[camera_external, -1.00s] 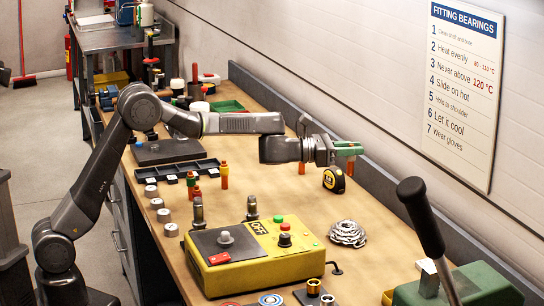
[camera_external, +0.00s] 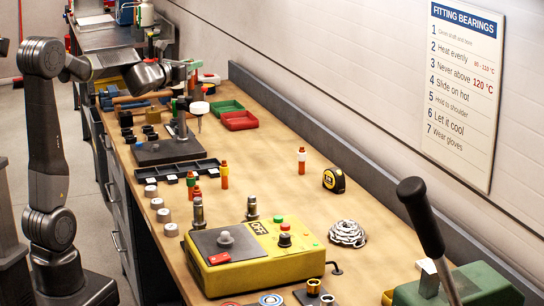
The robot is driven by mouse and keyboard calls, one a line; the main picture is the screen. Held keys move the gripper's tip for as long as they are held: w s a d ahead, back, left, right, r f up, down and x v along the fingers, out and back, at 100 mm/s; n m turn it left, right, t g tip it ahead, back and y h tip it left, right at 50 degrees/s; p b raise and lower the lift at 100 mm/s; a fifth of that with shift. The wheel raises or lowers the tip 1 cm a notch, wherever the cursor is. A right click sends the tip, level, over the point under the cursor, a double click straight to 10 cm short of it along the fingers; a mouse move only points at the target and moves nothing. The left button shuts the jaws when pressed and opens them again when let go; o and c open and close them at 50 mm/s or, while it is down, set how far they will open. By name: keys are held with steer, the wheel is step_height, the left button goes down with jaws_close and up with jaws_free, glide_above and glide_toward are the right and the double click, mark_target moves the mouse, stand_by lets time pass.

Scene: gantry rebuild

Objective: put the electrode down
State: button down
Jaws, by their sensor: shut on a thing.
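The wooden bench (camera_external: 270,185) is clear in the middle. Green (camera_external: 226,107) and red (camera_external: 240,120) trays, a dark plate (camera_external: 165,152) and a black compartment tray (camera_external: 180,170) lie near the gripper. An orange, white-banded bottle (camera_external: 301,160), a tape measure (camera_external: 334,180) and a yellow control box (camera_external: 255,262) stand nearer.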

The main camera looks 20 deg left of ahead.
steer(key=s+a+r+n+y+p, duration=0.15)
steer(key=s+a+n+y, duration=0.35)
steer(key=a, duration=0.6)
steer(key=s+d+f+m+h+b, duration=0.1)
steer(key=d+f+m+h+b, duration=0.15)
steer(key=d+b, duration=0.35)
steer(key=s+d+f+m+h+b, duration=0.1)
steer(key=d+f+m+h+b, duration=0.2)
steer(key=d, duration=0.5)
steer(key=s+d+f+m+h+b, duration=0.1)
steer(key=s+d+f+b, duration=0.1)
steer(key=d+f+b, duration=0.4)
steer(key=s+d+f+m+g+h+b, duration=0.1)
steer(key=s+d+f+h+b, duration=0.2)
steer(key=d, duration=0.4)
steer(key=s+d+f+m+g+h+b, duration=0.1)
steer(key=s+d+b, duration=0.3)
steer(key=d, duration=0.2)
steer(key=s+d+f+m+g+h+b, duration=0.2)
steer(key=s+d+f+b, duration=0.15)
steer(key=d, duration=0.35)
steer(key=f+b, duration=0.9)
steer(key=shift+s+a+b, duration=0.1)
steer(key=shift+a+b, duration=0.15)
steer(key=shift+b, duration=0.1)
steer(key=shift+f, duration=0.2)
steer(key=c, duration=1.2)
jaws_free()
steer(key=shift+r, duration=0.1)
